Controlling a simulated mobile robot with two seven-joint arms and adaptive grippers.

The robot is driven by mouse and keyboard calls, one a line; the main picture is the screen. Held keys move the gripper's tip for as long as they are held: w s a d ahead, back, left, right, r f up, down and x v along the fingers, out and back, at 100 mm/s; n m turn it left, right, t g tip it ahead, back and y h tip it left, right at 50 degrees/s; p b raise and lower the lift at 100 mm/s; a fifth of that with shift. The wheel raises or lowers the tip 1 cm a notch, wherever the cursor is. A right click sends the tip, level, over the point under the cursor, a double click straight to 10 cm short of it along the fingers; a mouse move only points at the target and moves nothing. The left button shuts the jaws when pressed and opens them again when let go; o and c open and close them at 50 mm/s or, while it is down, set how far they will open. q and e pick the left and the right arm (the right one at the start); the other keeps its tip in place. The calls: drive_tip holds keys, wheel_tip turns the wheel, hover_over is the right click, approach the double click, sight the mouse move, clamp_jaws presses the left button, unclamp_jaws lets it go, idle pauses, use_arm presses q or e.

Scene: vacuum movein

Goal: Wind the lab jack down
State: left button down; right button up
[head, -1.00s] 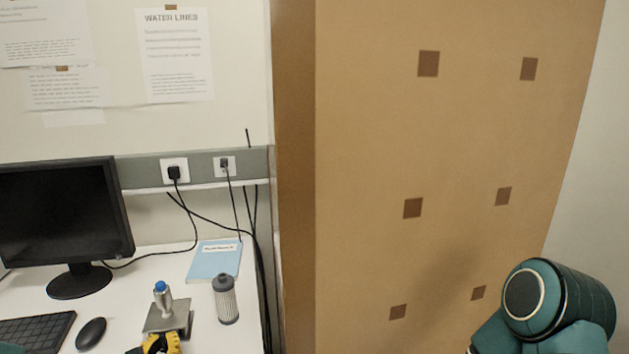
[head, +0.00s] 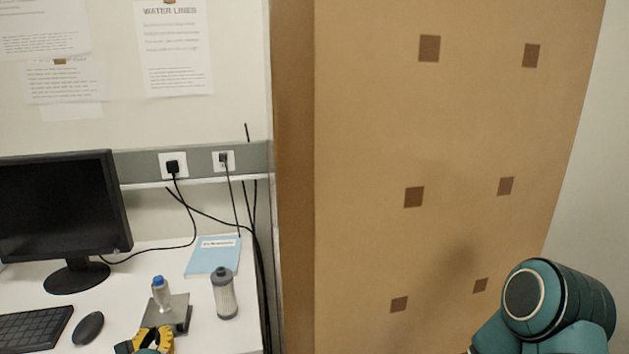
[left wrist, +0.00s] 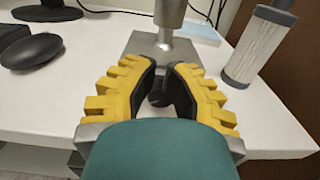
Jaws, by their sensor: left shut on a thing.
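The lab jack (head: 181,318) stands on the white desk, its grey metal top plate in view. A clear bottle with a blue cap (head: 160,293) stands upright on the plate. My left gripper (head: 151,341), with yellow-ridged fingers, is at the jack's near side, at the bottom edge of the head view. In the left wrist view, the left gripper (left wrist: 164,90) is shut on a small dark knob (left wrist: 157,97) in front of the jack plate (left wrist: 146,47). The jack's lower part is hidden. My right gripper is out of view.
A grey filter cartridge (head: 224,293) stands right of the jack. A blue notebook (head: 213,257) lies behind. A mouse (head: 88,328), keyboard (head: 34,327) and monitor (head: 65,208) are on the left. Black cables hang behind. A tan panel (head: 450,130) rises on the right.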

use_arm(q)
drive_tip(key=shift+s+a+f, duration=0.1)
drive_tip(key=shift+a+f, duration=0.1)
drive_tip(key=shift+a, duration=0.05)
drive_tip(key=shift+a+r+p, duration=0.1)
drive_tip(key=shift+r+p, duration=0.15)
drive_tip(key=shift+p, duration=0.05)
drive_tip(key=v, duration=0.6)
drive_tip(key=shift+r+b, duration=0.2)
drive_tip(key=shift+b, duration=0.1)
drive_tip(key=s+d+f+m+g+h, duration=0.1)
drive_tip(key=d+f+m+g+h, duration=0.55)
drive_tip(key=d+f+m, duration=0.9)
drive_tip(key=s+d+f+m+g, duration=0.3)
drive_tip(key=s+m, duration=0.3)
drive_tip(key=m, duration=0.4)
drive_tip(key=s+d+f+m+g+h, duration=0.1)
drive_tip(key=s+d+f+m+g, duration=0.3)
drive_tip(key=m, duration=0.7)
drive_tip(key=s+d+g, duration=0.1)
drive_tip(key=s+g, duration=0.1)
drive_tip(key=s, duration=0.1)
drive_tip(key=shift+f, duration=0.3)
